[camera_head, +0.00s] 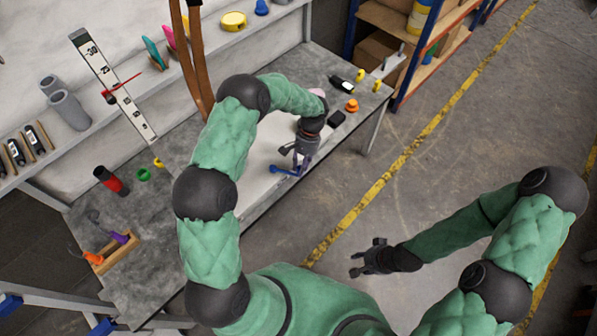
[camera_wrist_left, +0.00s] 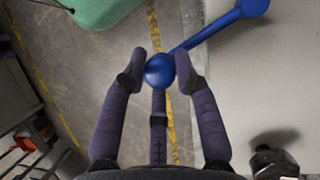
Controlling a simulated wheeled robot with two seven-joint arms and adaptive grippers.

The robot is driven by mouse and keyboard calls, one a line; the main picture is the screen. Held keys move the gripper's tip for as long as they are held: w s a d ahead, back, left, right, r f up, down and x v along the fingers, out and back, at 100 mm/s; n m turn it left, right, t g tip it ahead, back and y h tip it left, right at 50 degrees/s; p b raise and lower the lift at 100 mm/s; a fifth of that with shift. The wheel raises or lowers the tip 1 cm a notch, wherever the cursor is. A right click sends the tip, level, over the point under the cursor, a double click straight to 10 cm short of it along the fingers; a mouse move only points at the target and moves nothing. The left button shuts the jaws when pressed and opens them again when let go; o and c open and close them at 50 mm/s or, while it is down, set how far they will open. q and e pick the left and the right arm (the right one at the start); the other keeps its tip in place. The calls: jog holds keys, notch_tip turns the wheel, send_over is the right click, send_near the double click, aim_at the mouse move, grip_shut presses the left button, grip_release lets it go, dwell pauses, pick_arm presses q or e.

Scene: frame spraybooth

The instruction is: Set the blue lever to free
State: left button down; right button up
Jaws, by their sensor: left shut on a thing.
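The blue lever (camera_head: 282,170) sits at the front edge of a pale panel on the workbench. In the left wrist view its round knob (camera_wrist_left: 160,71) is between my left gripper's fingertips, and its arm runs up and right to a blue pivot (camera_wrist_left: 252,7). My left gripper (camera_head: 297,166) reaches down to it and is shut on the knob; it also shows in the left wrist view (camera_wrist_left: 163,72). My right gripper (camera_head: 359,259) is open and empty over the floor, away from the bench.
The grey workbench (camera_head: 150,215) holds a red-black cylinder (camera_head: 110,180), a green ring (camera_head: 144,174), a wooden tool holder (camera_head: 118,254) and, at the far end, an orange knob (camera_head: 352,105) and black items. Shelving (camera_head: 400,100) stands beyond. The floor at right is clear.

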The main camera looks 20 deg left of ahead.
pick_arm(q)
jog(key=shift+w+a+r+n+h, duration=0.1)
jog(key=shift+w+a+n+h, duration=0.1)
jog(key=shift+w+n, duration=0.3)
jog(key=shift+w+a+r+n+h, duration=0.1)
jog(key=shift+w+a+n+h, duration=0.1)
jog(key=shift+w+n, duration=0.25)
jog(key=shift+w, duration=0.1)
jog(key=c, duration=1)
grip_release()
jog(key=shift+f, duration=0.1)
jog(key=shift+o, duration=0.2)
jog(key=v, duration=1.2)
